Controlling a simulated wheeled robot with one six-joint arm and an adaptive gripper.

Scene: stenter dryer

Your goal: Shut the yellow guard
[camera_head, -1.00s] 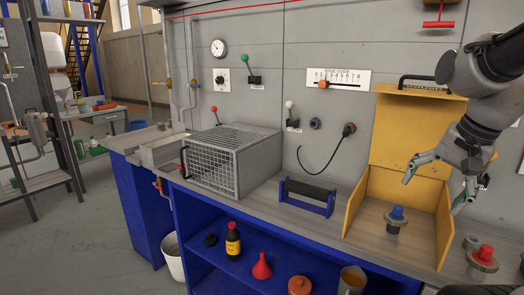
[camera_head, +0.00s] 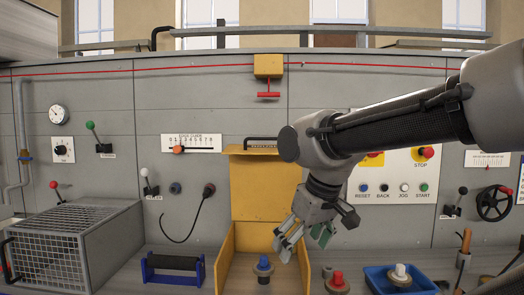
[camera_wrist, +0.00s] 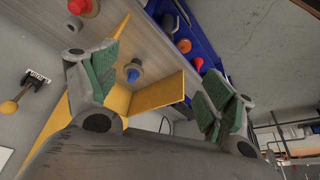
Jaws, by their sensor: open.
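The yellow guard (camera_head: 262,195) stands raised against the grey wall panel, with a black handle (camera_head: 262,142) along its top edge. Below it are yellow side walls (camera_head: 226,262) around a blue-topped knob (camera_head: 263,266) on the bench. The guard's yellow panels also show in the wrist view (camera_wrist: 160,91), with the blue knob (camera_wrist: 133,73) beside them. My gripper (camera_head: 304,240) is open and empty, pointing down in front of the guard's right side. My arm hides part of the guard's upper right edge. In the wrist view, my gripper's green-padded fingers (camera_wrist: 160,95) are spread apart.
A wire cage (camera_head: 60,250) and a blue roller stand (camera_head: 173,269) are at left. Red-topped (camera_head: 337,280) and white-topped (camera_head: 400,275) knobs stand at right, the latter in a blue tray (camera_head: 374,283). A red pull handle (camera_head: 269,95) hangs above. A button panel (camera_head: 390,187) is behind my arm.

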